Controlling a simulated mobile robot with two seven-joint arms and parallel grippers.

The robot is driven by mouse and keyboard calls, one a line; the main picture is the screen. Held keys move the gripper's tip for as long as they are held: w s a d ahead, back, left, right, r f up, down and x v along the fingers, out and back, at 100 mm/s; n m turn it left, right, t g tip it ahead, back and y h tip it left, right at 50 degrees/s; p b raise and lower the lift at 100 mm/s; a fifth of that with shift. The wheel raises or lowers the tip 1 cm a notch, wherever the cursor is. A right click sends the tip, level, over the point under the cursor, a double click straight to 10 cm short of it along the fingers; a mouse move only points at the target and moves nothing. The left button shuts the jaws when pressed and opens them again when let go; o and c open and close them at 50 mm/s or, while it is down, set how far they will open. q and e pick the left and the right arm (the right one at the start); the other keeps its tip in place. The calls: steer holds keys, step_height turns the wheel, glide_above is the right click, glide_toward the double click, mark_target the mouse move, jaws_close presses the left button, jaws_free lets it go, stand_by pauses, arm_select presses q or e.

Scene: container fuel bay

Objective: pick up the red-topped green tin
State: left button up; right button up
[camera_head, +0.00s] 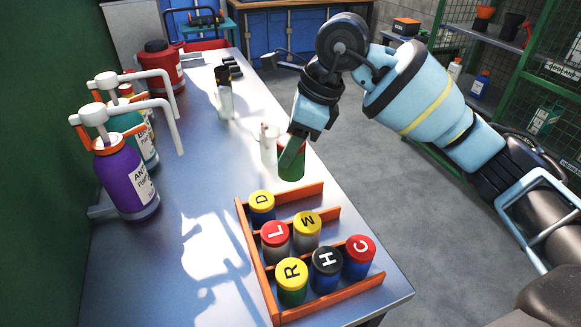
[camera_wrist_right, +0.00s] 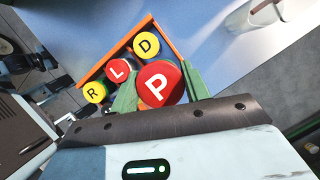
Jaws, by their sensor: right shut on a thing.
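The red-topped green tin (camera_head: 292,171) is at the right edge of the bench, just behind the orange rack. Its red lid, marked P, faces the camera in the right wrist view (camera_wrist_right: 160,84). My right gripper (camera_head: 293,152) is shut on it, with a green finger on each side of the tin. The gripper hides much of the lid in the head view. I cannot tell whether the tin's base touches the bench. My left gripper is in neither view.
The orange rack (camera_head: 254,250) holds several lettered tins. A white mug-like item (camera_head: 268,148) stands close left of the held tin. Purple (camera_head: 125,183) and teal pump bottles, a red can (camera_head: 160,68) and a dark-and-white bottle (camera_head: 224,95) stand farther left and back.

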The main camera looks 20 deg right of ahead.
steer(key=shift+r, duration=2.8)
